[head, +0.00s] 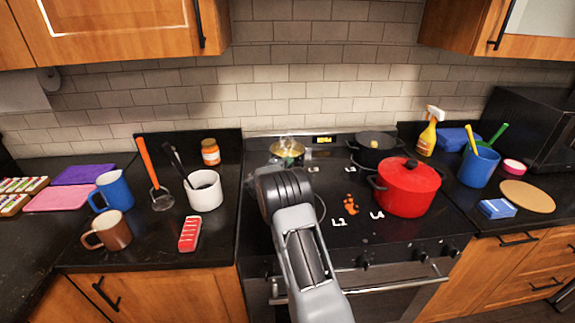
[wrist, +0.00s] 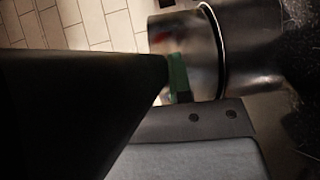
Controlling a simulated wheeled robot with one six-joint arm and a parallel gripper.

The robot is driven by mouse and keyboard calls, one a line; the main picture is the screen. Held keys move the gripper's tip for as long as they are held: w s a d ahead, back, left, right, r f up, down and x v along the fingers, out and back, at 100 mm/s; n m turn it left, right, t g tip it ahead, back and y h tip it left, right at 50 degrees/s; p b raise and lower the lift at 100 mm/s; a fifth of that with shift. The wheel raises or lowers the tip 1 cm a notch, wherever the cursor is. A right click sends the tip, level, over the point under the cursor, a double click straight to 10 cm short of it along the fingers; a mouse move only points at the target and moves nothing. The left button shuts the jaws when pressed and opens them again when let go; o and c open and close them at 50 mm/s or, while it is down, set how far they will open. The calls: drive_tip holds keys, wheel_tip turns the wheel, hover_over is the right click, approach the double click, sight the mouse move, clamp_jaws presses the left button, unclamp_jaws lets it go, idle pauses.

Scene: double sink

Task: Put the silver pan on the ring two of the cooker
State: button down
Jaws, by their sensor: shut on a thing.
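The silver pan (head: 287,148) shows at the back left of the black cooker (head: 330,262), just beyond my arm, with something yellow in it and faint steam above. My arm hides most of its lower part. In the wrist view its shiny metal wall (wrist: 185,42) is very close. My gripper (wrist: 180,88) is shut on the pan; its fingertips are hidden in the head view. A small label (head: 312,168) lies beside the pan, too small to read surely. I cannot tell whether the pan touches the cooker top.
A red lidded pot (head: 408,190) stands at the right of the cooker, with a black pot (head: 376,148) behind it.

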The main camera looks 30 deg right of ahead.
drive_tip(key=c, duration=1)
unclamp_jaws()
drive_tip(key=shift+c, duration=0.2)
drive_tip(key=shift+r, duration=0.1)
drive_tip(key=b+v, duration=0.2)
drive_tip(key=v, duration=1)
